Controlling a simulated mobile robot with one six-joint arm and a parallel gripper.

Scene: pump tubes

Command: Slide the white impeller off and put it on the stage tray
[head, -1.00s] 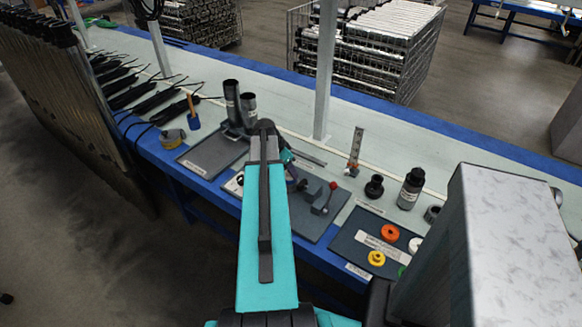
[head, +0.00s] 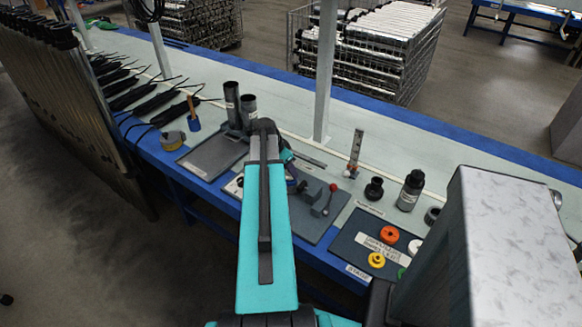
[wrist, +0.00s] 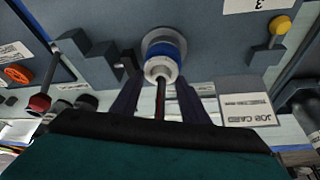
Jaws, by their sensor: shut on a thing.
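In the wrist view, a white ring-like part, which I take as the white impeller (wrist: 160,70), sits on a blue part (wrist: 163,48) with a pale rim. My gripper (wrist: 160,84) has its dark fingers on either side of the white part and is shut on it. A thin dark and red rod runs from it toward my palm. In the head view my arm hides the gripper and the impeller. The stage tray (head: 346,237) is a dark plate at the right, holding an orange part (head: 389,234), a yellow part (head: 377,260) and a white part (head: 415,246).
A red-knobbed lever (head: 332,187) stands right of my arm. A black bottle (head: 410,190) and a small black fitting (head: 374,188) stand behind the tray. Dark upright tubes (head: 232,103) are at the left. A job card (wrist: 250,112) lies right of my gripper.

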